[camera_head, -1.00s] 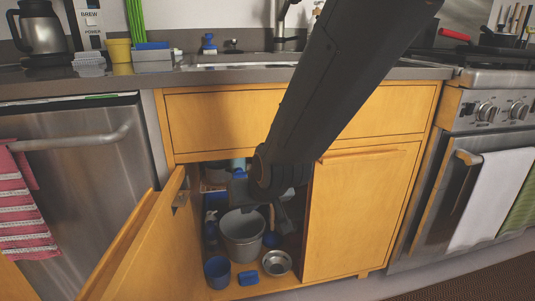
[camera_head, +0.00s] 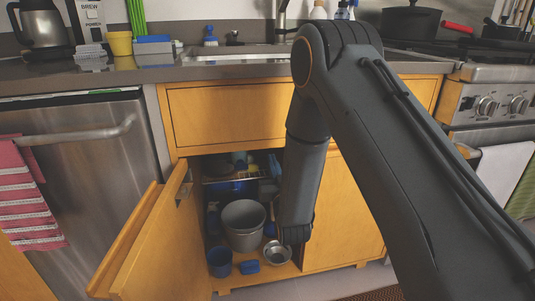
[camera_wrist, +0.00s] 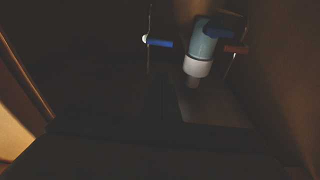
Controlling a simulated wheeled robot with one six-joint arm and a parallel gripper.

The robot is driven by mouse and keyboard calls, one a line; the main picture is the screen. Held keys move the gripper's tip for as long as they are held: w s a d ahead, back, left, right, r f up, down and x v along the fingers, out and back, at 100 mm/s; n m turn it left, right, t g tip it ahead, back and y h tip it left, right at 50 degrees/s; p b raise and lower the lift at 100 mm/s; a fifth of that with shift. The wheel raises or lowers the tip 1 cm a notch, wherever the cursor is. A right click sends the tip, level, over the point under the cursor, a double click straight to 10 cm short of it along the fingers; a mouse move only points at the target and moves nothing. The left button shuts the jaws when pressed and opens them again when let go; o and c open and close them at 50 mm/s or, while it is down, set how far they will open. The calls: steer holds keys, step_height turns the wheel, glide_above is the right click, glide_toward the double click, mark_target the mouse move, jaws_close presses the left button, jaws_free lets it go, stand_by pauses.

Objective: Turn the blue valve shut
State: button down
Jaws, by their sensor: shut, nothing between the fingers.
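The blue valve handle (camera_wrist: 160,43) shows in the wrist view as a short bar with a pale end, left of a teal and white upright pipe part (camera_wrist: 200,50). A second dark blue piece (camera_wrist: 218,30) and a reddish bar (camera_wrist: 236,49) are by the pipe's top. My gripper (camera_wrist: 155,140) appears as a broad dark shape low in the wrist view, shut, empty and apart from the handle; its fingertips are hard to make out. In the head view my arm hides the gripper, and I cannot pick out the valve for certain in the dark cabinet.
The left cabinet door (camera_head: 145,245) stands open; the right door (camera_head: 345,215) is closed. Inside on the floor are a grey bucket (camera_head: 243,238), a blue cup (camera_head: 219,262), a blue block (camera_head: 249,267) and a metal bowl (camera_head: 277,254). The cabinet interior is dark.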

steer(key=f+b+x, duration=0.2)
steer(key=b+x, duration=0.2)
steer(key=x, duration=0.8)
steer(key=shift+w+a+f, duration=0.25)
steer(key=shift+w+f, duration=0.1)
steer(key=shift+w+f+n, duration=0.25)
steer(key=shift+n, duration=0.05)
steer(key=shift+r, duration=0.1)
